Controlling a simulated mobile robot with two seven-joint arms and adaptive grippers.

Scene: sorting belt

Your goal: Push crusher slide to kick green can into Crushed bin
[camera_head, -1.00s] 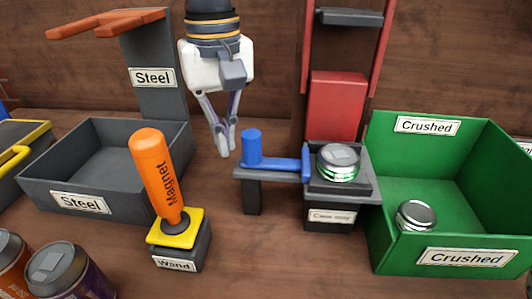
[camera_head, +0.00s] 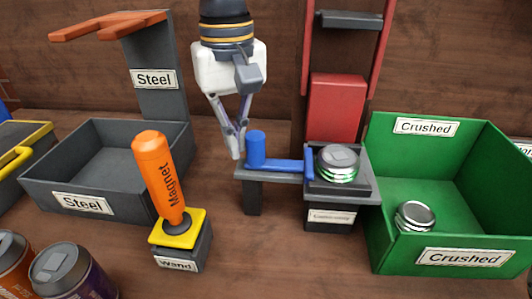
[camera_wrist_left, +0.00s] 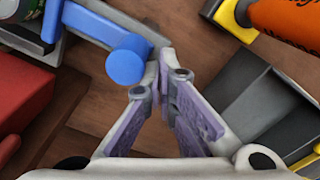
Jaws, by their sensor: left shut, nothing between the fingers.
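The blue crusher slide (camera_head: 280,164) lies on a grey ledge, with its upright blue knob (camera_head: 255,148) at the left end. The flattened green can (camera_head: 338,163) sits on the crusher plate at the slide's right end. The green Crushed bin (camera_head: 465,250) stands right of the crusher. My left gripper (camera_head: 238,150) is shut and empty, just left of the knob. In the left wrist view the fingertips (camera_wrist_left: 161,68) are close beside the knob (camera_wrist_left: 128,60); I cannot tell whether they touch. My right gripper is not in view.
A crushed can (camera_head: 415,215) lies in the Crushed bin. The red press block (camera_head: 336,105) hangs above the crusher. The orange magnet wand (camera_head: 158,180) stands front left, before the grey Steel bin (camera_head: 150,205). Several cans stand at lower left.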

